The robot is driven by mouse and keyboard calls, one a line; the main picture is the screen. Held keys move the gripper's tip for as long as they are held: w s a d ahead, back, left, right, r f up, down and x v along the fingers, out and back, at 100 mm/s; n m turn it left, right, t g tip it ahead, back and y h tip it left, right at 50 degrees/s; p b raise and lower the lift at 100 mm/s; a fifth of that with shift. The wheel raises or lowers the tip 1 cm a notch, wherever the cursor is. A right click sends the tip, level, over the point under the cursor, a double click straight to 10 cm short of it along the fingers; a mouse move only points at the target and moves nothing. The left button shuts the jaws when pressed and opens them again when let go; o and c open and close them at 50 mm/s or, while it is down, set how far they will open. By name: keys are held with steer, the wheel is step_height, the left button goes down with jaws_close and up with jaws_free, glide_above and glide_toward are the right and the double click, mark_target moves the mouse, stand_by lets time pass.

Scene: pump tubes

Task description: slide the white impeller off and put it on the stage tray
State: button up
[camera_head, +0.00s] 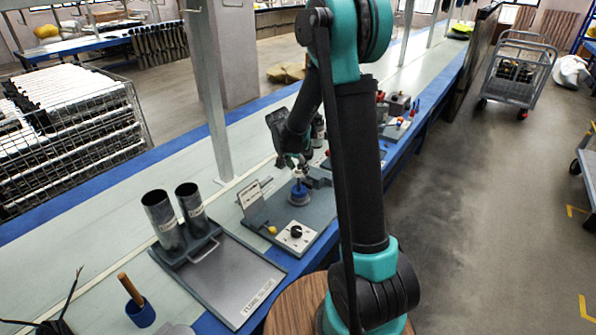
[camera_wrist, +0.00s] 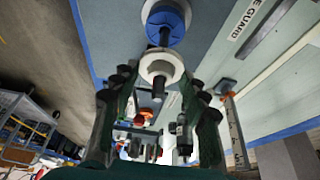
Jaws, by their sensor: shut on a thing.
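In the wrist view the white impeller (camera_wrist: 160,65) is a pale ring on a grey shaft, between the fingers of my gripper (camera_wrist: 160,77). The gripper is shut on it. A blue round part (camera_wrist: 166,23) lies just beyond the impeller, in line with it. In the head view my gripper (camera_head: 301,167) is over the grey fixture board (camera_head: 270,212), just above the blue part (camera_head: 299,188) on its round grey base. The impeller is too small there to make out clearly. A grey tray with a label (camera_head: 236,278), seemingly the stage tray, lies nearer, left of the board.
Two steel cylinders (camera_head: 164,220) stand at the tray's back edge; its front part is bare. The board also carries a white panel with a black knob (camera_head: 295,236), a yellow knob (camera_head: 271,230) and an upright sign (camera_head: 250,198). A blue cup with a wooden handle (camera_head: 139,310) stands at lower left.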

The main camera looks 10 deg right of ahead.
steer(key=shift+r, duration=4.05)
